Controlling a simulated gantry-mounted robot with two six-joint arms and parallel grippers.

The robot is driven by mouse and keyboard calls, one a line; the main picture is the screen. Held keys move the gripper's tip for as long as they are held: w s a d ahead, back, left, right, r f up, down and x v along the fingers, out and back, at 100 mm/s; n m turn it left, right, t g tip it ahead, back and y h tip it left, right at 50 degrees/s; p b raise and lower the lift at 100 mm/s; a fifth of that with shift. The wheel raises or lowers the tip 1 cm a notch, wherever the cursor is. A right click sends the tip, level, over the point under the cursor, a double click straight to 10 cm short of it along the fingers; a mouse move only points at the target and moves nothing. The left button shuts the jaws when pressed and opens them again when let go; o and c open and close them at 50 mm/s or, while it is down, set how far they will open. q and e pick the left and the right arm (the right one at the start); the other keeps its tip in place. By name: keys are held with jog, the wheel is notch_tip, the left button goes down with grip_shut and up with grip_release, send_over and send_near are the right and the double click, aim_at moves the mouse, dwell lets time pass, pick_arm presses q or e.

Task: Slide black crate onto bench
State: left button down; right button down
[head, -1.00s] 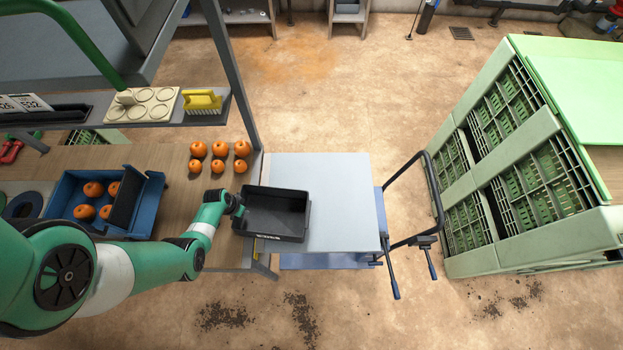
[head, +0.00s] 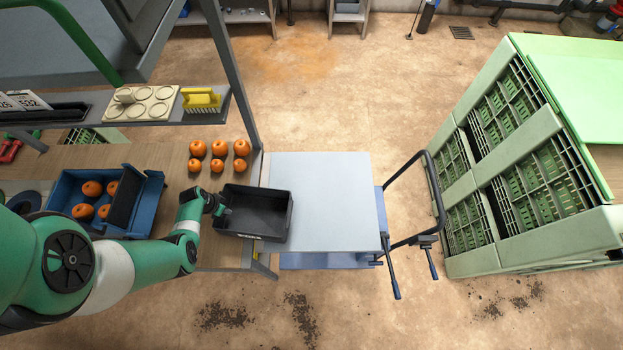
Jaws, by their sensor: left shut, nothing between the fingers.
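The black crate (head: 262,215) is empty. It straddles the seam between the wooden bench (head: 172,162) on the left and the pale cart top (head: 330,200) on the right. Its left part lies over the bench edge and its right part over the cart. My left gripper (head: 222,208) is shut with nothing in it, at the inner side of the crate's left wall. The fingertips are small, and I cannot tell whether they touch the wall. My right gripper is not in view.
Several oranges (head: 219,148) stand on the bench just behind the crate. A blue crate (head: 60,192) with oranges is left of my left forearm. A shelf with a yellow brush (head: 202,100) hangs above the bench. The cart's handle (head: 440,200) and a green bin (head: 530,140) are right.

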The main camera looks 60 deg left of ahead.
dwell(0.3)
pick_arm(q)
jog(key=shift+s+a, duration=0.6)
jog(key=shift+s, duration=0.4)
jog(key=shift+s+a, duration=0.55)
jog(key=shift+s, duration=0.45)
jog(key=shift+s+a, duration=0.6)
jog(key=shift+s, duration=0.4)
jog(key=shift+s+a+b, duration=0.15)
jog(key=shift+s+a, duration=0.25)
jog(key=shift+s, duration=0.35)
jog(key=shift+s+a+b, duration=0.15)
jog(key=shift+s+a, duration=0.3)
jog(key=shift+s, duration=0.3)
jog(key=shift+s+a+b, duration=0.15)
jog(key=shift+s+a, duration=0.25)
jog(key=shift+s, duration=0.35)
